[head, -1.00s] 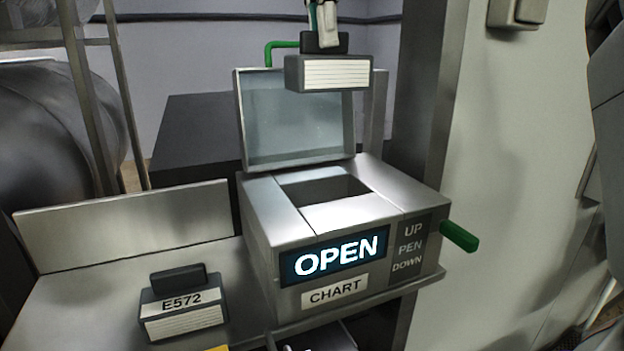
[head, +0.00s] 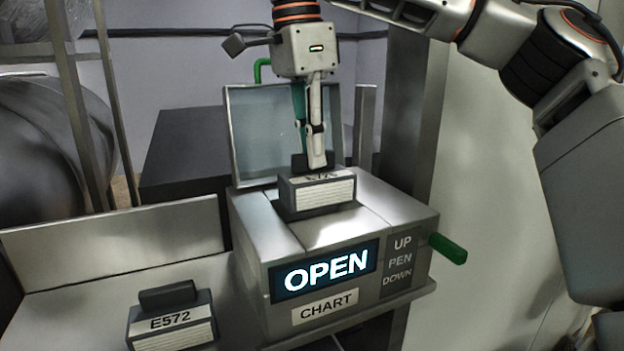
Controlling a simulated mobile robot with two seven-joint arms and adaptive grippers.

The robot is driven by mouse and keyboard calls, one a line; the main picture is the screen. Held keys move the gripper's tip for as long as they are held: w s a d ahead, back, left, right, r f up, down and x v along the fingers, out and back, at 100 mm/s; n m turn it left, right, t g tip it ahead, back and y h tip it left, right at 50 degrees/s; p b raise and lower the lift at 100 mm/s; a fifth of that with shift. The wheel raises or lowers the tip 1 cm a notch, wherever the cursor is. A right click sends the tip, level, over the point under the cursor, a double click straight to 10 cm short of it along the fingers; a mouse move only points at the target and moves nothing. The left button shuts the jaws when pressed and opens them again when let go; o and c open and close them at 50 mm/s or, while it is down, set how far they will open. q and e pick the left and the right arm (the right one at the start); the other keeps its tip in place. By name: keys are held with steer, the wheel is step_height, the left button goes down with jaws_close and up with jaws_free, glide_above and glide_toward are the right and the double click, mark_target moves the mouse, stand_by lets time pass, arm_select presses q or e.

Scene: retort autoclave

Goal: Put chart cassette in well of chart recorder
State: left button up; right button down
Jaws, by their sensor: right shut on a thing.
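The chart recorder (head: 258,232) stands on the shelf with its lid (head: 255,130) raised and its display reading OPEN. My right gripper (head: 313,160) is shut on the dark handle of a chart cassette (head: 317,193) with a white lined front. The cassette is upright over the recorder's well and hides most of that opening. I cannot tell how far its bottom edge is inside the well. A second cassette (head: 172,318), labelled E572, sits on the shelf to the left of the recorder. My left gripper is not in view.
A green pen lever (head: 447,248) sticks out from the recorder's right side, beside the UP PEN DOWN panel. A metal back plate (head: 115,243) stands behind the shelf (head: 80,300) at left. A metal post (head: 408,110) rises behind the recorder.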

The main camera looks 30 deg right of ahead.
mark_target(311, 171)
steer(key=shift+f, duration=2.6)
steer(key=shift+r, duration=0.1)
steer(key=c, duration=2.1)
jaws_free()
steer(key=shift+c, duration=0.2)
steer(key=r, duration=0.4)
steer(key=a+r, duration=0.1)
steer(key=r, duration=0.7)
steer(key=shift+a, duration=0.25)
